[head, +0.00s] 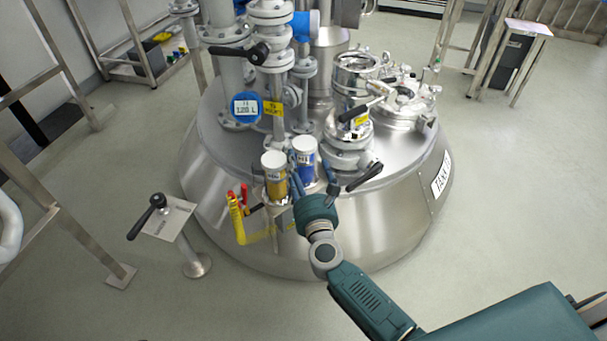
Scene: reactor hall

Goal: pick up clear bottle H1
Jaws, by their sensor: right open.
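Two white-capped bottles stand side by side on a small holder at the front of the tank. One bottle (275,177) has amber-yellow contents or label, and the other bottle (304,157) to its right is blue. Their labels are too small to read, so I cannot tell which is clear bottle H1. My right gripper (313,177) is open, with its fingers near the lower part of the blue bottle. I cannot tell whether they touch it. The gripper partly hides the bottle's base. My left gripper is not in view.
The steel tank (390,217) with its pipes and valves fills the middle. Red and yellow-handled tools (237,210) hang left of the bottles. A lever on a post (165,217) stands at left. A small side table (527,28) is at back right. The floor at right is clear.

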